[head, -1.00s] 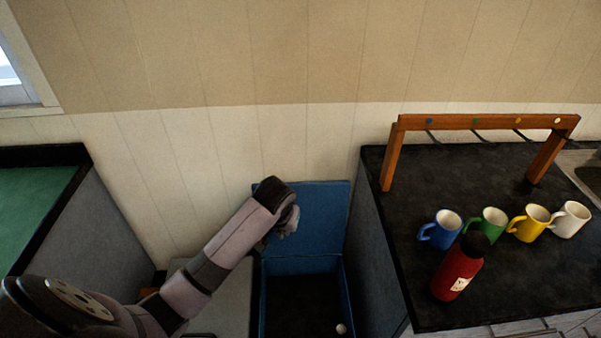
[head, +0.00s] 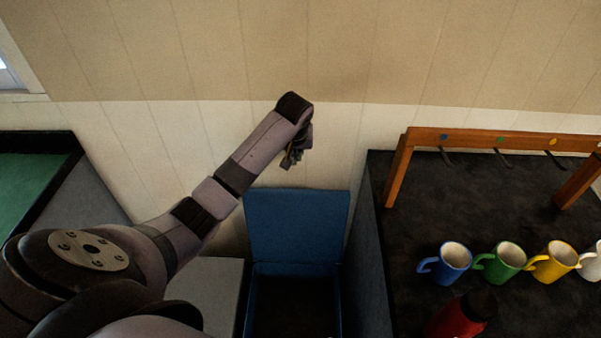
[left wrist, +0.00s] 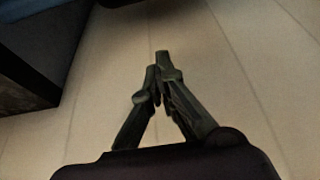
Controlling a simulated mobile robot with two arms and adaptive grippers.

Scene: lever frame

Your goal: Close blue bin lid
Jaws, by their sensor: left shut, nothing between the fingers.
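The blue bin (head: 251,305) stands on the floor between two counters. Its blue lid (head: 297,226) is open, standing upright at the back near the wall. The inside of the bin looks dark, and its front is cut off by the picture's lower edge. My left gripper (head: 291,161) is above the lid's top edge, in front of the pale wall, apart from the lid. In the left wrist view my left gripper (left wrist: 160,72) has its fingertips together with nothing between them. My right gripper does not show.
A dark counter at right holds a wooden rack (head: 397,170), blue (head: 452,259), green (head: 505,258) and yellow mugs (head: 558,260), a partly cut-off white mug and a red bottle (head: 455,318). A grey box top (head: 208,285) is left of the bin. A green-topped counter (head: 32,185) stands farther left.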

